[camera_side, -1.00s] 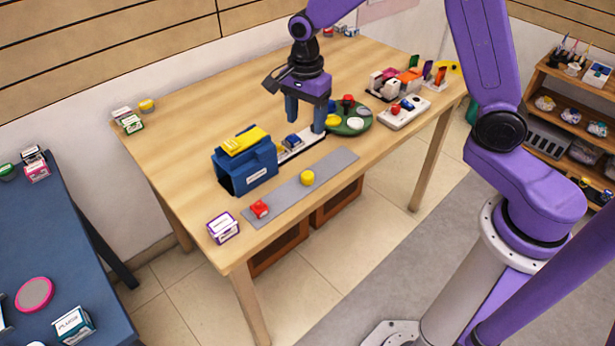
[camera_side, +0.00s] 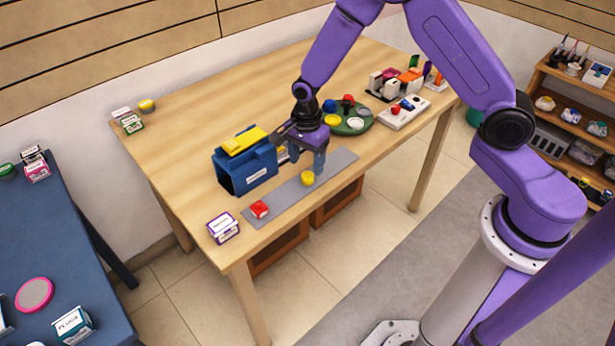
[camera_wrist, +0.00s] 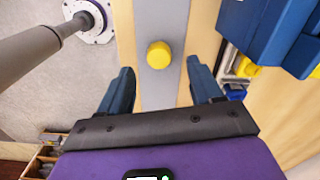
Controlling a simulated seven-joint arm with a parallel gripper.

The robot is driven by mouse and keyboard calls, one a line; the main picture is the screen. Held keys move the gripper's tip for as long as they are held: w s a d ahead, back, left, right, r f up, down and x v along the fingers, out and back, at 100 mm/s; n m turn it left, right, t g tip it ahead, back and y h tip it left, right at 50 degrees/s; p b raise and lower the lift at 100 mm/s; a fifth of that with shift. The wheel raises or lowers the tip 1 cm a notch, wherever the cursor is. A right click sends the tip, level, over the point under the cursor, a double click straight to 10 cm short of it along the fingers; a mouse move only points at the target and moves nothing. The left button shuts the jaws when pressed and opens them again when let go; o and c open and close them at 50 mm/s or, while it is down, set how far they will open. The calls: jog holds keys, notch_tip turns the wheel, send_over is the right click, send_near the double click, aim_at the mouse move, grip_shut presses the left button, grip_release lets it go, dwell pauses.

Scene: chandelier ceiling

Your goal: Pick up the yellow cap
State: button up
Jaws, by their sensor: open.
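The yellow cap (camera_side: 307,178) is a small round piece lying on a grey strip (camera_side: 282,195) near the table's front edge. In the wrist view the cap (camera_wrist: 159,55) lies ahead of my gripper (camera_wrist: 160,88), roughly between the lines of its two blue fingers. My gripper (camera_side: 306,168) is open and empty, and in the side view it is close to the cap, just above and behind it. I cannot tell how high the fingertips are above the strip.
A red piece (camera_side: 259,209) lies at the strip's left end, beside a small white and purple box (camera_side: 223,228). A blue holder with a yellow top (camera_side: 250,170) stands close behind the strip. A green round tray (camera_side: 351,127) and a white block (camera_side: 405,112) are to the right.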

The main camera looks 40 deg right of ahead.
aim_at(308, 174)
jog(key=shift+d+f, duration=0.15)
jog(key=shift+f, duration=1)
jog(key=shift+d+f, duration=0.1)
jog(key=shift+f, duration=1.05)
jog(key=shift+c, duration=0.4)
jog(key=c, duration=1)
